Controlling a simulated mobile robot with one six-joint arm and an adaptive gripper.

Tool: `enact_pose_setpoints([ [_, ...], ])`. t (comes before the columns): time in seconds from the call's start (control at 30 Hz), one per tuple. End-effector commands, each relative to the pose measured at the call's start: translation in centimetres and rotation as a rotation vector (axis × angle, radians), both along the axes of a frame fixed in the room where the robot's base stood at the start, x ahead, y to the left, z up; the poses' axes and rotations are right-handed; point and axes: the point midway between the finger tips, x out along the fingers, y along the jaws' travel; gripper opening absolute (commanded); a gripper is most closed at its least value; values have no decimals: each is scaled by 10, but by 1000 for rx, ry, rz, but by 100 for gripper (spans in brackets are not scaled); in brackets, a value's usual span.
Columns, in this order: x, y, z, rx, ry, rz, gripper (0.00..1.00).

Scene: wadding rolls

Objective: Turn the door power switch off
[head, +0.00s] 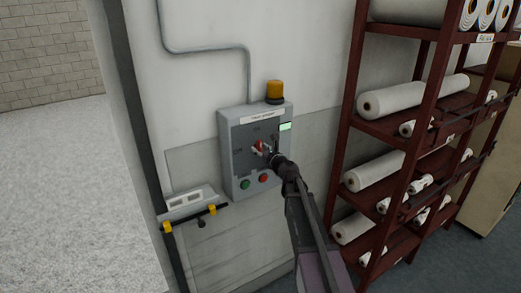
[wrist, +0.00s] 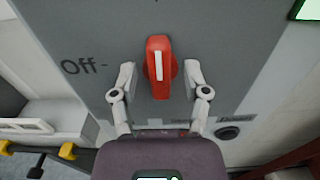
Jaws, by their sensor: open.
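The door power switch is a red rotary handle (wrist: 159,84) with a white stripe, on a grey control box (head: 229,148). In the wrist view the handle points up and down, and an "Off" mark is printed to its left. My gripper (wrist: 160,75) is open, with one finger on each side of the handle and a gap visible on both sides. In the head view my gripper (head: 266,149) is in front of the box and partly covers the red handle (head: 258,146).
The box carries an orange beacon (head: 275,89) on top, a green button (head: 245,184), a red button (head: 264,178) and a lit green display (head: 286,126). A shelf rack (head: 345,125) with white rolls stands to the right. A small ledge with yellow clips (head: 190,205) is at lower left.

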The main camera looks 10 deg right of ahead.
Motion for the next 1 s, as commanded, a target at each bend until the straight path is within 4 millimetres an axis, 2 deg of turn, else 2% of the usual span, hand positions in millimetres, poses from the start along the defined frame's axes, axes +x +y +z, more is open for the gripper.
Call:
enact_pose_setpoints([
  [0.17,0,0,0,0,0,0,60],
  [0.37,0,0,0,0,0,0,4],
  [0.4,0,0,0,0,0,0,0],
  [0.73,0,0,0,-24,-10,1,0],
  [1.0,0,1,0,-132,-53,2,0],
])
